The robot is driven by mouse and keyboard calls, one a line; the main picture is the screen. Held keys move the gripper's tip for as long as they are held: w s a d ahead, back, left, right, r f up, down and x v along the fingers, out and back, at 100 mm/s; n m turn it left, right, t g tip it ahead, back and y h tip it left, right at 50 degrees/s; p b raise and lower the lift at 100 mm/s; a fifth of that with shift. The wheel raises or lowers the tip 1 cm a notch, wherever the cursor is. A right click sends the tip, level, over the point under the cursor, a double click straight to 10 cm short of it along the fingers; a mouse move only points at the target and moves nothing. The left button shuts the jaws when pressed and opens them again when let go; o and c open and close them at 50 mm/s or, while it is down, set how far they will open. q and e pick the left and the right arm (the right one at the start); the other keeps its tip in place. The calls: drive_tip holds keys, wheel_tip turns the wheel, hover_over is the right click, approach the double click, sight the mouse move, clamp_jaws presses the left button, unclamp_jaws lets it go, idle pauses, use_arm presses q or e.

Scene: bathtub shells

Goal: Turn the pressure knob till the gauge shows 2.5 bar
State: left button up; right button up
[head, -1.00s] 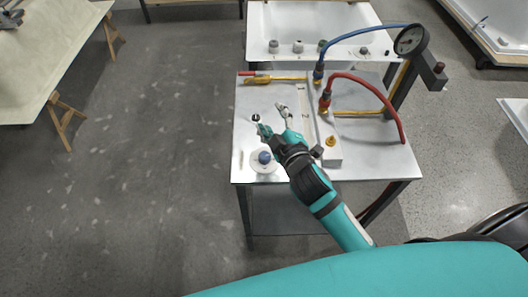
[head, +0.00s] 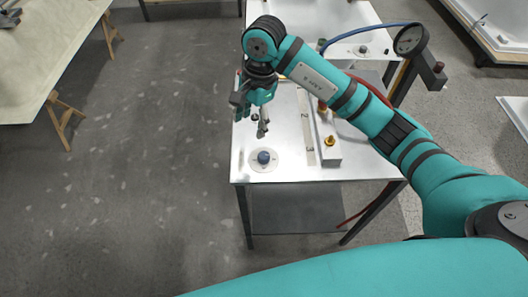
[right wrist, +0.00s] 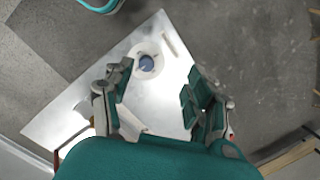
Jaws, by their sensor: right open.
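A blue knob (head: 264,157) on a round white base sits near the front left of the grey metal table (head: 300,168); it also shows in the right wrist view (right wrist: 146,63). I cannot tell whether it is the pressure knob. The round gauge (head: 410,40) stands on a dark post at the back right; its reading is too small to tell. My right gripper (head: 252,125) points down over the table's left side, behind the blue knob and apart from it. Its fingers (right wrist: 156,95) are open and empty. My left gripper is not in view.
A dark red knob (head: 438,68) shows on the gauge post. A brass fitting (head: 330,141) stands on a raised block right of the blue knob. The floor left of the table is clear.

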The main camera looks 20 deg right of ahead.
drive_tip(key=d+h, duration=0.2)
drive_tip(key=d, duration=0.1)
drive_tip(key=b, duration=0.2)
hover_over(264, 155)
wheel_tip(264, 155, down, 9)
drive_tip(key=shift+s+r, duration=0.15)
drive_tip(key=shift+r, duration=0.05)
wheel_tip(264, 155, down, 7)
drive_tip(key=shift+r+p, duration=0.1)
drive_tip(key=shift+p, duration=1.15)
drive_tip(key=shift+f, duration=0.55)
